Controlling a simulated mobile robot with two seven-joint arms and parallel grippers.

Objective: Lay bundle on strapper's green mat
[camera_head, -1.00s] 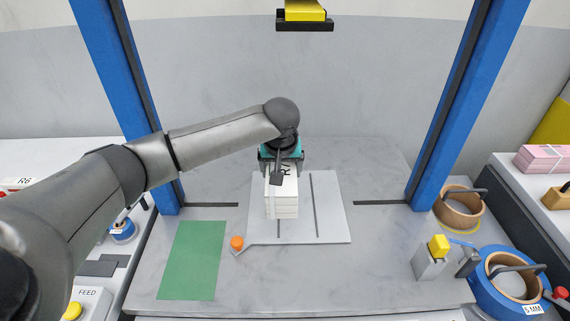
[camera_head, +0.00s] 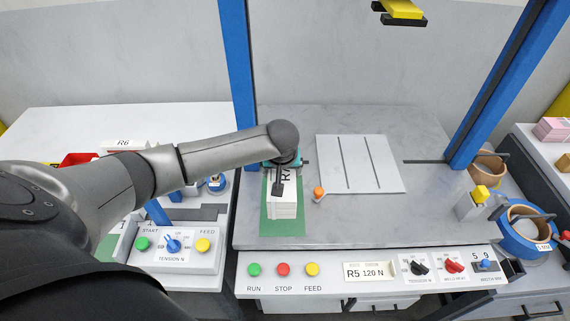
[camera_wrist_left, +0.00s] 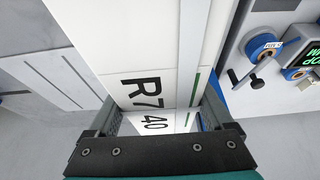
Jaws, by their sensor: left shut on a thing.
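The bundle (camera_head: 283,209) is a white stack of papers with a pale strap and an R7 label. In the head view it is over the green mat (camera_head: 270,228), whose front and side edges show around it. My left gripper (camera_head: 284,166) is shut on the bundle's far end. In the left wrist view the bundle (camera_wrist_left: 125,45), marked R7 40, lies between the two fingers (camera_wrist_left: 158,118). I cannot tell whether its underside touches the mat. My right gripper is not in view.
A white plate with dark slots (camera_head: 385,178) lies bare to the right of the mat, with an orange knob (camera_head: 319,192) at its corner. Blue posts (camera_head: 238,60) frame the table. A button panel (camera_head: 365,271) runs along the front. Tape rolls (camera_head: 527,228) stand at right.

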